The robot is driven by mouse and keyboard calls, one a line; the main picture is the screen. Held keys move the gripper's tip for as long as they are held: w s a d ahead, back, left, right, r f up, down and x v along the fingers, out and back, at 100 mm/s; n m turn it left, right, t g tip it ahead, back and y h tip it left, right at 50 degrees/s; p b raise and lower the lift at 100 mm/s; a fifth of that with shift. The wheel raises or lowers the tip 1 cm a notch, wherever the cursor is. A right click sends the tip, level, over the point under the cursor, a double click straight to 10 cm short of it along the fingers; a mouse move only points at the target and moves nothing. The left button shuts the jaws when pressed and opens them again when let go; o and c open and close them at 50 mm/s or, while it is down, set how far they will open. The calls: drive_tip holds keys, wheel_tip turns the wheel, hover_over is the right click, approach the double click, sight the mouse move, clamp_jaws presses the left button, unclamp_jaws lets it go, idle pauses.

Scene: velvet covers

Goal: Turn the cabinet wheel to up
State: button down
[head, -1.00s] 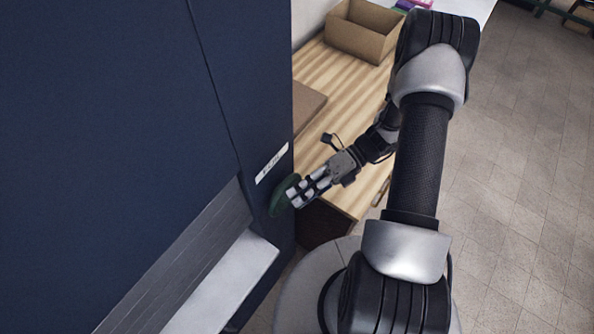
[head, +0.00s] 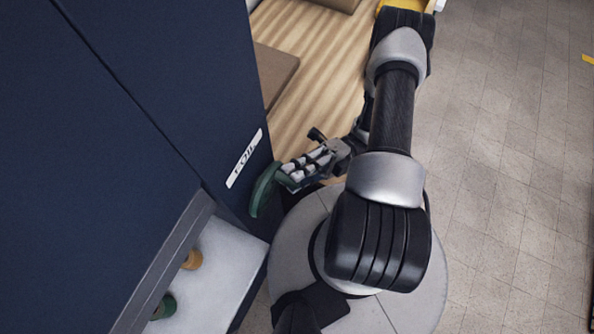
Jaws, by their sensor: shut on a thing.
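The cabinet (head: 120,130) is dark blue and fills the left of the head view. A green wheel (head: 263,192) stands out from its narrow face, below a white label (head: 244,158). I see the wheel nearly edge-on, so how far it is turned cannot be told. My gripper (head: 283,180) reaches in from the right and is shut on the wheel's rim. The fingers hide part of the wheel.
An open shelf (head: 225,275) at the cabinet's lower part holds a green object (head: 164,307) and a tan object (head: 192,260). A wooden table (head: 325,60) with a brown box (head: 274,73) stands behind my arm. The floor at right is clear.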

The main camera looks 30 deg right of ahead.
drive_tip(key=shift+w+d+f+m+y+b, duration=0.1)
drive_tip(key=shift+f+m+y+b, duration=0.15)
drive_tip(key=shift+m+y+b, duration=0.2)
idle(0.3)
drive_tip(key=c, duration=1.5)
unclamp_jaws()
